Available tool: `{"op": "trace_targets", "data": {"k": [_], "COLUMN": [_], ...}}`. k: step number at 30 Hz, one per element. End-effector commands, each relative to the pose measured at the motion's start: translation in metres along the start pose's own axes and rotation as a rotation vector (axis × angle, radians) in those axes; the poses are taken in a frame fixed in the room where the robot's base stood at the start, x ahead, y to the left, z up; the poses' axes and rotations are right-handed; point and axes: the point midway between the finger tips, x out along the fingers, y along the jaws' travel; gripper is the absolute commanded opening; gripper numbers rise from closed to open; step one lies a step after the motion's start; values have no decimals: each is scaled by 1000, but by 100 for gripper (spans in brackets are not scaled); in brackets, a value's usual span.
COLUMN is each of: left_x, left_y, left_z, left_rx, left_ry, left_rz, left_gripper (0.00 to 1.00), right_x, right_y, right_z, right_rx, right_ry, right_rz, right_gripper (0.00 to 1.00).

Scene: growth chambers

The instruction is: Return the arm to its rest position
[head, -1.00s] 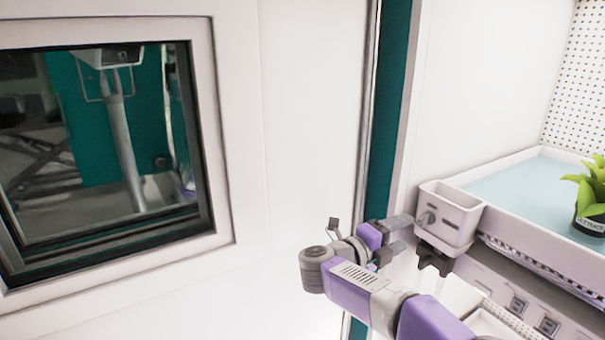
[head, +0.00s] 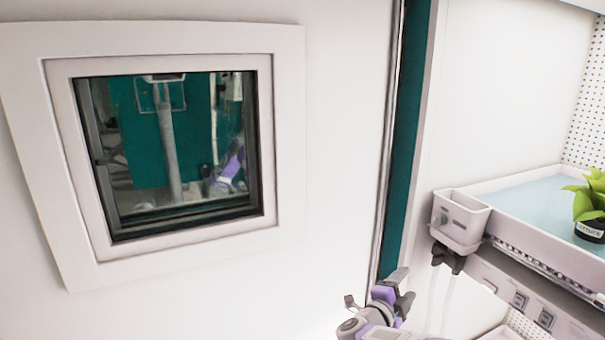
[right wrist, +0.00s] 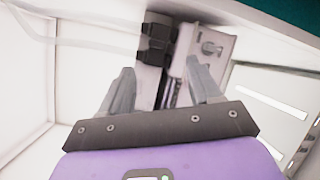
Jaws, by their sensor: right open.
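My right gripper (head: 402,291) is low in the head view, right of centre, in front of the chamber's door edge. Its two fingers are apart with nothing between them. In the right wrist view the open fingers (right wrist: 160,90) also show. Beyond them is the small white box (right wrist: 211,50) with a black fitting (right wrist: 156,45) beside it. My left arm and gripper are not in the head view.
A white door (head: 340,130) with a dark window (head: 185,150) fills the left. At the right, the white box (head: 460,221) hangs at the corner of a tray (head: 500,190) with a pale blue surface. A potted plant (head: 590,205) stands in the tray.

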Motion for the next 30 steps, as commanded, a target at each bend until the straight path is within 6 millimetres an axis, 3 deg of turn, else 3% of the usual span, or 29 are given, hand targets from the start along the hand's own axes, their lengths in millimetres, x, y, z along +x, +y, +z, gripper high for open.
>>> {"op": "trace_targets", "data": {"k": [4,7,9,13,18,21,25,30], "left_x": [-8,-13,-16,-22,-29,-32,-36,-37], "left_y": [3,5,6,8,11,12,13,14], "left_z": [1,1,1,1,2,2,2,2], "left_rx": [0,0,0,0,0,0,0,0], "left_ry": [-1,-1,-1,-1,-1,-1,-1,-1], "left_rz": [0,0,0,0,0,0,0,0], "left_gripper": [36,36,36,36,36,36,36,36], "right_x": [-7,-27,-50,-107,-202,-258,-316,-353], "right_y": [64,125,170,250,340,375,402,414], "right_z": [50,84,103,121,112,94,68,48], "right_rx": [-215,-380,-489,-660,-826,-889,-932,-951], "right_ry": [-229,-437,-594,-886,-1276,-1489,-1706,-1849], "right_rz": [16,45,72,133,223,268,309,327], "right_gripper": [63,63,63,63,63,63,63,63]}}
